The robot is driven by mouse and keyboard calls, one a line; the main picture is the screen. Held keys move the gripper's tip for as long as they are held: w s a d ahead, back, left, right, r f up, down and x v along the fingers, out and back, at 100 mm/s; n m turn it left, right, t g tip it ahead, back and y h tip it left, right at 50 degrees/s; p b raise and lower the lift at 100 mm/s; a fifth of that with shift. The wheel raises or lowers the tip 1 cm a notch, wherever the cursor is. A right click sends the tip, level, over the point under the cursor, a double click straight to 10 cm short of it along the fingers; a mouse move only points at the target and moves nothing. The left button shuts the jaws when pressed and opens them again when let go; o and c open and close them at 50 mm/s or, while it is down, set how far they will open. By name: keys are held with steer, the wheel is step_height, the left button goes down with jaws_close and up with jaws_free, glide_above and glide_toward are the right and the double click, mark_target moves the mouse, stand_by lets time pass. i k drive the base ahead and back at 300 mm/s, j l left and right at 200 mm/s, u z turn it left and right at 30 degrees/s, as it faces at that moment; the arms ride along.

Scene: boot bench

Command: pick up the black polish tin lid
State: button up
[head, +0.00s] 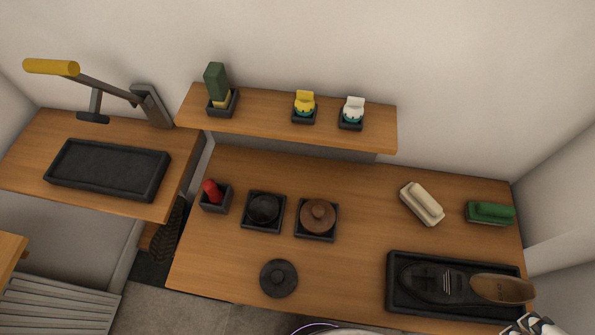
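What seems to be part of my gripper (535,325) shows at the bottom right corner, cut off by the frame. It is far to the right of the lid. Its fingertips are not clear, so I cannot tell whether it is open or shut.
A brown-topped tin (318,215) and a red item (212,191) sit in holders behind the lid. A black tray (393,285) holding a shoe stands right. Two brushes lie behind it. A raised shelf (250,118) runs along the back. Bench around the lid is clear.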

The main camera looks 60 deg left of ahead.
mark_target(278, 278)
steer(key=u, duration=2.7)
steer(key=k+j, duration=0.1)
steer(key=k, duration=0.2)
steer(key=i+j, duration=0.15)
steer(key=j, duration=0.15)
steer(key=i+j, duration=0.15)
steer(key=j, duration=0.2)
steer(key=i+j, duration=0.15)
steer(key=j, duration=0.15)
steer(key=i+j+z, duration=0.1)
steer(key=j, duration=0.25)
steer(key=j+z, duration=0.15)
steer(key=z, duration=0.25)
steer(key=i+j+z, duration=0.1)
steer(key=z, duration=0.3)
steer(key=j+z, duration=0.2)
steer(key=z, duration=0.25)
steer(key=j+z, duration=0.2)
steer(key=z, duration=0.2)
